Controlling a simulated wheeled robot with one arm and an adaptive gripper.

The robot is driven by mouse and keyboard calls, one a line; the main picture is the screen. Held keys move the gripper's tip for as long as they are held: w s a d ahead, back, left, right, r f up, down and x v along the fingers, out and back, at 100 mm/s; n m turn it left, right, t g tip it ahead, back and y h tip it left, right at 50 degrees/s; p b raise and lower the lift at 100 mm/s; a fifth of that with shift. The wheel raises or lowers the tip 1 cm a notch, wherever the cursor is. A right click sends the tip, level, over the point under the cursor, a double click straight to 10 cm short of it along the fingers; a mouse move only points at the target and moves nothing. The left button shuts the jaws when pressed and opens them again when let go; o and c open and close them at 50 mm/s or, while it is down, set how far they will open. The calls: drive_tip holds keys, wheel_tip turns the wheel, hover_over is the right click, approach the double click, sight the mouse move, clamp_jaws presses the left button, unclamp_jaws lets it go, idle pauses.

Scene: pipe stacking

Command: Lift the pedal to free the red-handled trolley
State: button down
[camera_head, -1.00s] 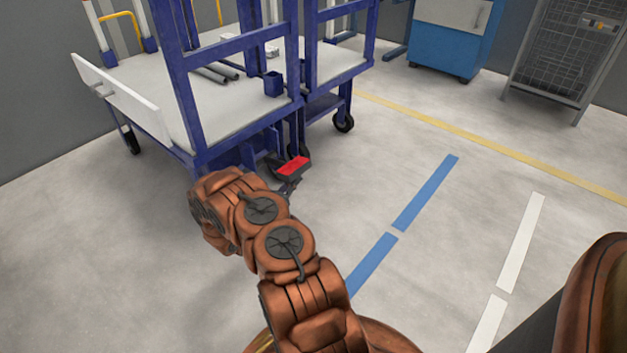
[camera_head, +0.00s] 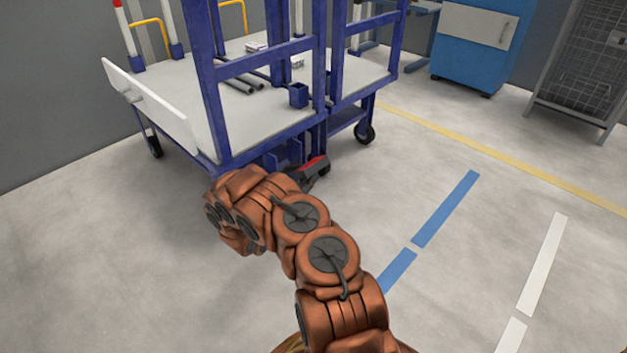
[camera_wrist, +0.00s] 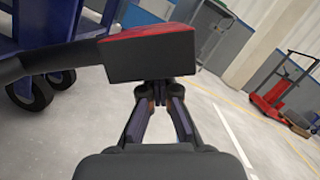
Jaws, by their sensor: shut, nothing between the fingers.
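The pedal (camera_head: 310,177), black with a red top, sticks out low at the front of a blue-framed trolley (camera_head: 222,120) with a pale deck. In the wrist view the pedal (camera_wrist: 152,58) is large, and its dark arm runs off to the left. My gripper (camera_wrist: 163,90) is shut and empty, its fingertips just under the pedal's end. They look close to or touching its underside; I cannot tell which. In the head view my arm hides the gripper.
A dark wheel (camera_wrist: 28,92) is at left in the wrist view. A red wheeled item (camera_wrist: 272,98) stands farther off at right. A blue cabinet (camera_head: 475,45) and mesh cage (camera_head: 585,70) stand at the back. The floor right of the trolley is clear.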

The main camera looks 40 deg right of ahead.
drive_tip(key=shift+w+r, duration=0.15)
drive_tip(key=shift+r, duration=0.35)
drive_tip(key=shift+f, duration=0.1)
drive_tip(key=s+a+f+p, duration=0.1)
drive_tip(key=s+a+f, duration=0.3)
drive_tip(key=a, duration=0.5)
wheel_tip(320, 180, down, 2)
drive_tip(key=shift+s+a+p, duration=0.25)
drive_tip(key=shift+p, duration=0.1)
